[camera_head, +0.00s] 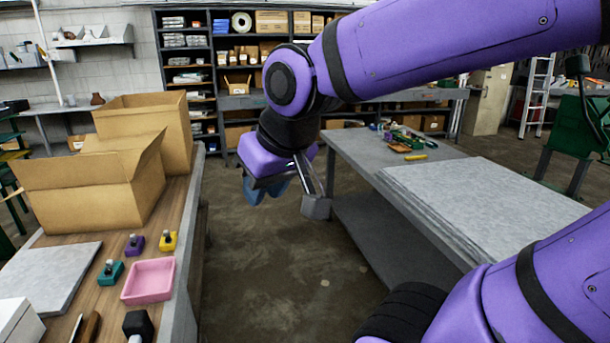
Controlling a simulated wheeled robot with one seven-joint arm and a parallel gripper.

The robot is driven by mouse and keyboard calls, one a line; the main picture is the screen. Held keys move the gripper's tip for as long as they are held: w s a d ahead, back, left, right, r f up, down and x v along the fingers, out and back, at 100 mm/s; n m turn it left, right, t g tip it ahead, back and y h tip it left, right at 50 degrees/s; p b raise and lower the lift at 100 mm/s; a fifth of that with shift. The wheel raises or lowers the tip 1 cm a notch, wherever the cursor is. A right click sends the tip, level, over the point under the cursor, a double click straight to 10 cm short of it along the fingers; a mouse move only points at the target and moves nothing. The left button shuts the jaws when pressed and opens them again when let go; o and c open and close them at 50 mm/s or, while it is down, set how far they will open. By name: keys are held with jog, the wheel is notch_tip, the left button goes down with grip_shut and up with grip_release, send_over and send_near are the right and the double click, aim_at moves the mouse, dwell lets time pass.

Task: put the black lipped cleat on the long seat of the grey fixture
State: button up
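My gripper (292,202) hangs in mid-air over the gap between the two benches. A slanting metal finger with a grey block-like end shows on its right, and a blue part shows on its left. Whether it holds anything is unclear. I cannot make out a black lipped cleat for certain. A black block-like piece (138,324) stands at the bottom edge on the left wooden bench, cut off by the frame, and looks more like a mallet head. No grey fixture with a long seat is recognisable in this view.
The wooden bench (185,240) holds open cardboard boxes (90,205), a grey slab (45,283), a pink tray (149,281), and teal (110,272), purple (135,245) and yellow (168,241) knobbed blocks. The right bench bears grey sheets (490,200) and clutter. Floor between is clear.

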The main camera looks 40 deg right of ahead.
jog(key=s+d+r, duration=0.2)
jog(key=s+d, duration=0.1)
jog(key=s, duration=0.2)
jog(key=shift+d+h, duration=0.3)
jog(key=shift+d, duration=0.1)
